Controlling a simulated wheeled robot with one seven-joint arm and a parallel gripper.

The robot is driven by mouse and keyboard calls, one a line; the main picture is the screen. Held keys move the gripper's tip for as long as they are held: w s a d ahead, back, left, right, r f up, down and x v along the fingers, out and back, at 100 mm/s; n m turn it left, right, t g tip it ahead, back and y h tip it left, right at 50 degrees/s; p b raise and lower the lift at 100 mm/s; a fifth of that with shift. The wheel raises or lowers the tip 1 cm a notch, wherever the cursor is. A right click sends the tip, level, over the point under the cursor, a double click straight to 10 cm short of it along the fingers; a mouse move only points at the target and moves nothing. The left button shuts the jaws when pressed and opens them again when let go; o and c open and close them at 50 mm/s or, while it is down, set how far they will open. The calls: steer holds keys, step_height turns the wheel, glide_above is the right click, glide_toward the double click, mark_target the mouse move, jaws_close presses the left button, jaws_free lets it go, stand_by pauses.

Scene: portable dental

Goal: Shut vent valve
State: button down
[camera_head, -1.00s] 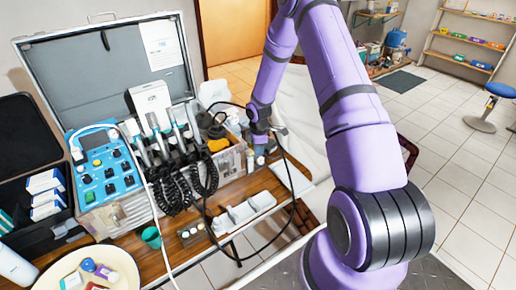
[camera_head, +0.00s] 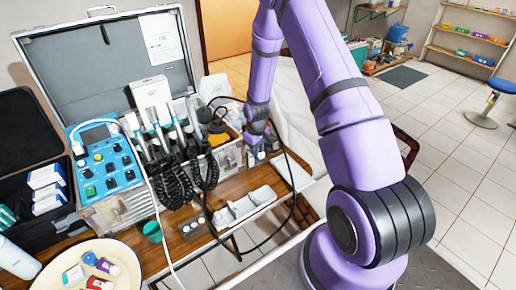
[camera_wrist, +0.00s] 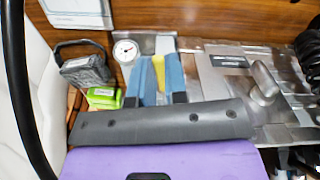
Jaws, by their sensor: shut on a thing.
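In the wrist view, the two blue fingers of my gripper (camera_wrist: 160,80) stand close together, one on each side of a narrow yellow piece (camera_wrist: 159,70). The yellow piece looks like the vent valve's lever; its lower part and pivot are hidden by the fingers and the grey gripper body. A round pressure gauge (camera_wrist: 126,51) sits just left of the fingers on a metal plate. In the head view, my gripper (camera_head: 255,153) is low at the right end of the dental unit (camera_head: 231,154), and the yellow piece cannot be made out there.
A green block (camera_wrist: 104,97) and a dark handled block (camera_wrist: 85,71) lie left of the fingers. A metal panel with a raised knob (camera_wrist: 265,82) is to the right. Black hoses (camera_head: 172,185) hang left of my arm, and a white holder (camera_head: 246,205) sits in front.

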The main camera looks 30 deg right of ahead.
steer(key=shift+a+m, duration=0.35)
steer(key=shift+m, duration=0.75)
steer(key=c, duration=1.1)
jaws_free()
steer(key=shift+c, duration=0.2)
steer(key=shift+r, duration=0.1)
step_height(320, 180, up, 11)
steer(key=shift+a, duration=0.1)
